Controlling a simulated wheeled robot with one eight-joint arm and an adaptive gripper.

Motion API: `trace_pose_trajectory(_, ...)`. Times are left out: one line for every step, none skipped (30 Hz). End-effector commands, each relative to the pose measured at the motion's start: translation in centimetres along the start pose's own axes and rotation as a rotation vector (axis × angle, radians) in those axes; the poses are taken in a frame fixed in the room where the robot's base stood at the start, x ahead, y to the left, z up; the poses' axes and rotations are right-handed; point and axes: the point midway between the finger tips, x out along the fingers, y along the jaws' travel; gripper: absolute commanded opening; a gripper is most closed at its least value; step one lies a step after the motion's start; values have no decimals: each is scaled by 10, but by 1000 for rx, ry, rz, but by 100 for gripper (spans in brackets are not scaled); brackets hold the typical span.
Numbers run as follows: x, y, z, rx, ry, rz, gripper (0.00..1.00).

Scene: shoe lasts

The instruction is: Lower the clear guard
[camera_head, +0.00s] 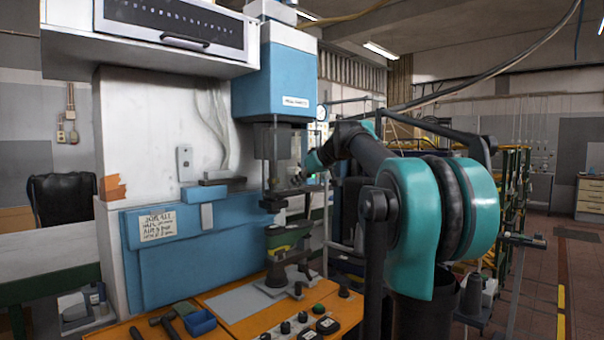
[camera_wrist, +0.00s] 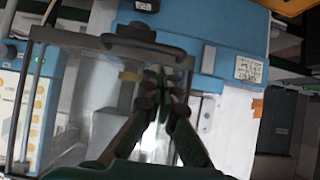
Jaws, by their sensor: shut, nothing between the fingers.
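The clear guard (camera_head: 265,146) is a see-through, smoky pane hanging below the blue press head (camera_head: 286,78) in the head view. In the wrist view the clear guard (camera_wrist: 98,105) shows as a dark-framed pane, and the blue machine body is beyond it. My gripper (camera_wrist: 165,82) is shut, its two fingers meeting in front of the pane near the frame's upper part. Nothing shows between the fingertips. Whether they touch the guard is unclear. In the head view my arm reaches to the machine from the right, and the fingertips are too small to make out.
Below the guard a green shoe last (camera_head: 287,236) stands on a fixture. The orange worktop (camera_head: 235,311) carries a blue tray (camera_head: 200,322), tools and several knobs. A button panel (camera_wrist: 12,105) is left of the guard in the wrist view. Racks stand behind my arm.

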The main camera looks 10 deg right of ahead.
Motion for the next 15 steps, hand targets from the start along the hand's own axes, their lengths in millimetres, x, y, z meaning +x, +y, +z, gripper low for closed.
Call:
trace_pose_trajectory(4, 0, 4, 0, 0, 0, 0)
trace_pose_trajectory(6, 0, 6, 0, 0, 0, 0)
trace_pose_trajectory(8, 0, 8, 0, 0, 0, 0)
trace_pose_trajectory(10, 0, 10, 0, 0, 0, 0)
trace_pose_trajectory(11, 0, 10, 0, 0, 0, 0)
trace_pose_trajectory(12, 0, 12, 0, 0, 0, 0)
trace_pose_trajectory(12, 0, 12, 0, 0, 0, 0)
trace_pose_trajectory(12, 0, 12, 0, 0, 0, 0)
trace_pose_trajectory(13, 0, 13, 0, 0, 0, 0)
trace_pose_trajectory(13, 0, 13, 0, 0, 0, 0)
trace_pose_trajectory(13, 0, 13, 0, 0, 0, 0)
trace_pose_trajectory(13, 0, 13, 0, 0, 0, 0)
trace_pose_trajectory(13, 0, 13, 0, 0, 0, 0)
trace_pose_trajectory(13, 0, 13, 0, 0, -1, 0)
trace_pose_trajectory(13, 0, 13, 0, 0, -1, 0)
